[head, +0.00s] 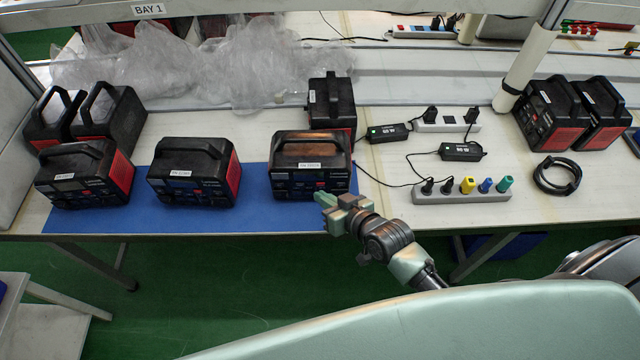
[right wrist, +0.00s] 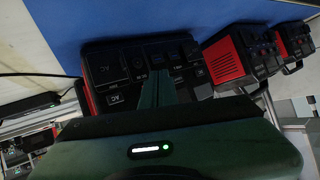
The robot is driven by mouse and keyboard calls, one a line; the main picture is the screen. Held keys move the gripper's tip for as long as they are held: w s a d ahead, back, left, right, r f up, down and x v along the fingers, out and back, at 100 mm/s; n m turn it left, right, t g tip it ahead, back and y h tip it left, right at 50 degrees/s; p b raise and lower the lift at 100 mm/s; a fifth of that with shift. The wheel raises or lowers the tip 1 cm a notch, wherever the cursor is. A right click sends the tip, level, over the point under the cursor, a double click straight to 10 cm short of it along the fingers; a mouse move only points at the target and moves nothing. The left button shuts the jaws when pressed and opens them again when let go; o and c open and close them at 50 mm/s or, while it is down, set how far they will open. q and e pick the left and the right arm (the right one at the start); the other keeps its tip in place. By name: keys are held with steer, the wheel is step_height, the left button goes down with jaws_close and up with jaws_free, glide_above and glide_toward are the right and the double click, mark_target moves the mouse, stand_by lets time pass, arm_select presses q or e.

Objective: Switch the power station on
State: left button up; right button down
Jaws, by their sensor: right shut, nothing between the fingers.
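Three black-and-red power stations stand along the blue mat (head: 250,217). The right one (head: 311,165) has a cable at its right side. My right gripper (head: 325,203) is shut and empty, at the front right of that station in the head view. In the right wrist view, the shut fingertips (right wrist: 165,84) are over the station's dark front panel (right wrist: 135,72), which carries several buttons and sockets. Whether the fingertips touch the panel is not clear. The left gripper is out of view.
The middle station (head: 193,173) and left station (head: 85,173) stand on the same mat. A power strip (head: 462,197) with coloured plugs and a coiled black cable (head: 557,175) lie to the right. More stations and clear plastic wrap (head: 200,68) are behind.

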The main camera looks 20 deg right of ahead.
steer(key=shift+w+d, duration=0.1)
steer(key=shift+w, duration=0.2)
steer(key=shift+w+d, duration=0.1)
steer(key=shift+w, duration=0.25)
stand_by(0.5)
steer(key=shift+s, duration=0.15)
steer(key=shift+s+a+p, duration=0.25)
steer(key=shift+s+p, duration=0.4)
steer(key=shift+s+a+p, duration=0.2)
steer(key=shift+s+p, duration=0.2)
steer(key=shift+s, duration=0.2)
steer(key=shift+s+a+p, duration=0.25)
steer(key=shift+s+p, duration=0.05)
steer(key=shift+s, duration=0.45)
steer(key=shift+s+a+p, duration=0.2)
steer(key=shift+s+p, duration=0.1)
steer(key=shift+s, duration=0.5)
steer(key=shift+s+a+p, duration=0.25)
steer(key=shift+s+p, duration=0.05)
steer(key=shift+s, duration=0.45)
